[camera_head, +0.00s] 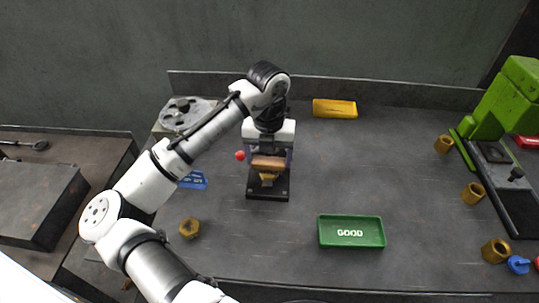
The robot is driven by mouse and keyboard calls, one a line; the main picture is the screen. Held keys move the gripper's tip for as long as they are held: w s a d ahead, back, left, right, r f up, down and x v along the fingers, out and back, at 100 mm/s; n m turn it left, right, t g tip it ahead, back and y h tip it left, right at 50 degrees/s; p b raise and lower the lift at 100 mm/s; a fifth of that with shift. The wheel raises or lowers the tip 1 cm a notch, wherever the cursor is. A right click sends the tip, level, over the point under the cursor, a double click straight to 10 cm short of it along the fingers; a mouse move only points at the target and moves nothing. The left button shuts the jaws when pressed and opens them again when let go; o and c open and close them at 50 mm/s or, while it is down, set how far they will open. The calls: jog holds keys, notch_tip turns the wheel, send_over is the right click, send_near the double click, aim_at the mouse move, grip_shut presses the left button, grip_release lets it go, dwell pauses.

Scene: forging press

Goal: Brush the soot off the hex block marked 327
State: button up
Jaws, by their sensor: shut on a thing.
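My gripper (270,148) points down near the middle of the bench. It is shut on a brown, wooden-looking brush (268,162). Directly below the brush is a black fixture (268,193) with a yellowish brass piece at its middle (267,178), mostly covered by the brush and gripper. I cannot tell whether the bristles touch that piece. Brass hex blocks stand at the left front (189,228) and on the right (443,144), (473,193), (495,250). No number such as 327 is readable on any of them, and soot cannot be made out.
A green tray marked GOOD (350,244) lies front right of the fixture. A yellow tray (335,108) lies at the back. A green press (505,100) stands at the right. A grey holed plate (186,113) and a blue card (194,180) are at left.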

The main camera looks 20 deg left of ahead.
notch_tip(320, 180, up, 6)
jog(key=p, duration=0.4)
jog(key=shift+f, duration=0.1)
dwell(0.4)
